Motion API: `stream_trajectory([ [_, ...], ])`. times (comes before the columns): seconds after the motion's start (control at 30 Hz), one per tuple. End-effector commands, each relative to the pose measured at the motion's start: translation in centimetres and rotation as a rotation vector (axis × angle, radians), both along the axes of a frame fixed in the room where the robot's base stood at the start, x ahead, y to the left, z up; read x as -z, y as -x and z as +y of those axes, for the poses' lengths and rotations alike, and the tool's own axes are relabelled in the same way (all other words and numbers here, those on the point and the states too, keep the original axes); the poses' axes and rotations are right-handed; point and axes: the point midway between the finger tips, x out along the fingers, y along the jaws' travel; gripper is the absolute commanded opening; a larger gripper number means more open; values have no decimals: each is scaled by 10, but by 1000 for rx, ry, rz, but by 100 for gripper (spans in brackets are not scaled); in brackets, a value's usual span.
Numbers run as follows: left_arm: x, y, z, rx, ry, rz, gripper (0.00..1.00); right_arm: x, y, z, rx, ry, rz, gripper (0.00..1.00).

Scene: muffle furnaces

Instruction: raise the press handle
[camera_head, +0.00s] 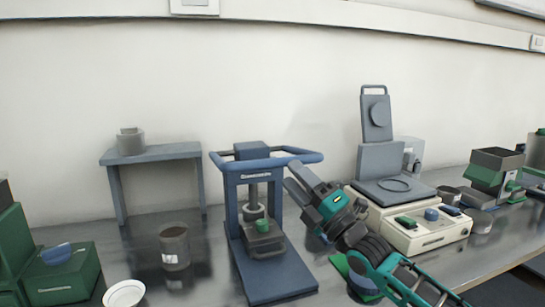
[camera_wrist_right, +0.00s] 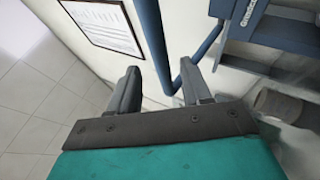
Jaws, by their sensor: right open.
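The blue press (camera_head: 262,225) stands on the bench in the middle of the head view. Its handle (camera_head: 305,158) is a rounded blue bar loop around the top of the frame, roughly level, with its right end near my right gripper. My right gripper (camera_head: 294,175) is open and empty, just below and beside that right end. In the right wrist view the fingers (camera_wrist_right: 160,85) are spread, and the bend of the handle (camera_wrist_right: 205,47) shows near and partly between them. Contact cannot be told. My left gripper is not in view.
A cream hot plate device (camera_head: 420,235) with an upright grey lid stands to the right of my right arm. A dark cup (camera_head: 175,247) and a grey stand (camera_head: 155,154) are left of the press. Green boxes (camera_head: 62,275) fill the left edge. Bare wall is behind.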

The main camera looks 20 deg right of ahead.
Motion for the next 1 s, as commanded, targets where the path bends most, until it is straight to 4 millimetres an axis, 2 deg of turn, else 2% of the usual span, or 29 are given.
stream_trajectory([
  [0.2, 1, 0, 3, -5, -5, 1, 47, -20, -30, 15, 0, -2, -2, 48],
  [0.4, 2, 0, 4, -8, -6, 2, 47, -30, -49, 26, 0, -2, 0, 48],
  [0.6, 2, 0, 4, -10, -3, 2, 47, -35, -57, 30, 0, 0, 1, 48],
  [0.87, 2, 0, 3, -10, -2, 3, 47, -35, -58, 31, 0, 0, 1, 48],
  [1.0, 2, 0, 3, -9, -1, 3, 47, -35, -58, 30, 0, 0, 1, 38],
])
